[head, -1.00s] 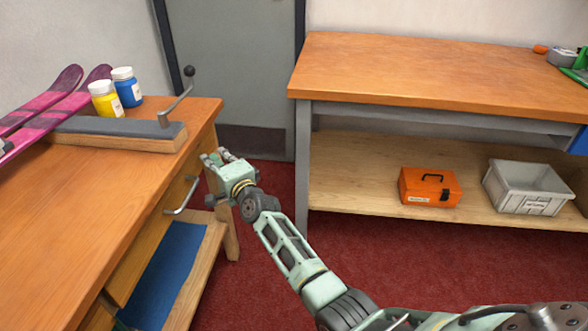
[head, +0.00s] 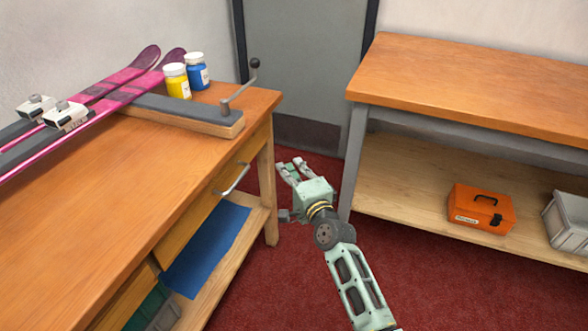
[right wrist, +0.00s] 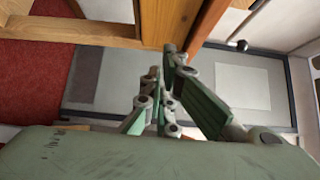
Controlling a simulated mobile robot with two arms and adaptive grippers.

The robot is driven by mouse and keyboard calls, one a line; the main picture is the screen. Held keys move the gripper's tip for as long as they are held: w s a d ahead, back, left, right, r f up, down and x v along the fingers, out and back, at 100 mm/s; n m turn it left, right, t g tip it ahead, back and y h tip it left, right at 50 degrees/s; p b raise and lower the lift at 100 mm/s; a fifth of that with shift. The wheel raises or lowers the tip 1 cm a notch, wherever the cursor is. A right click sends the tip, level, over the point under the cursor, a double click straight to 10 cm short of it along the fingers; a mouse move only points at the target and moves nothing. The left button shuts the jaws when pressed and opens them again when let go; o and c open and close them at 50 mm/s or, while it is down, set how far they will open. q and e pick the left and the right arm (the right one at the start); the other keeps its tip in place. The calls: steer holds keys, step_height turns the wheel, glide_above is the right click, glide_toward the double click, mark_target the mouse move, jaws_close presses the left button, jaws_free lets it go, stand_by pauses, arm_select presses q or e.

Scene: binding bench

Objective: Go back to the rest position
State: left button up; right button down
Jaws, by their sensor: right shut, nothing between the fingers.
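My right gripper (head: 291,170) is shut and empty. In the head view it hangs over the red floor, in the gap between the left bench (head: 113,200) and the back bench (head: 470,88), and points toward the grey door (head: 302,65). It does not touch the drawer handle (head: 233,180). In the right wrist view its fingers (right wrist: 163,75) are close together, with wooden bench parts (right wrist: 105,36) above and the door behind. My left gripper is out of view.
An orange toolbox (head: 481,209) and a grey bin (head: 568,222) stand on the back bench's lower shelf. Red carpet (head: 290,270) is clear between the benches.

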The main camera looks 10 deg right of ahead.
steer(key=s+f+n+g, duration=0.9)
steer(key=s+f+n, duration=0.2)
steer(key=s+f, duration=1.2)
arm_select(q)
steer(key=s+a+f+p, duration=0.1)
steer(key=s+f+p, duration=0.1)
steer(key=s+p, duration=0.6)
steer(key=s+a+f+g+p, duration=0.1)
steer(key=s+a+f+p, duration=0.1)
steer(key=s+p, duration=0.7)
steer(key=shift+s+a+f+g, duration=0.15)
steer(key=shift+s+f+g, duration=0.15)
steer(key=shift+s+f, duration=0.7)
arm_select(e)
steer(key=s+d+f+n+g+h, duration=0.1)
steer(key=s+f, duration=0.4)
steer(key=s, duration=0.8)
steer(key=s+d+f+n+g+h, duration=0.1)
steer(key=s+d+f+n+g, duration=0.2)
steer(key=s, duration=1)
steer(key=s+d+f+n+g+h, duration=0.1)
steer(key=s+d+f+n+g, duration=0.2)
steer(key=s, duration=1)
step_height(320, 180, down, 5)
steer(key=shift+s+d+r+g, duration=0.1)
steer(key=shift+s+d+g, duration=0.2)
steer(key=shift+d, duration=0.9)
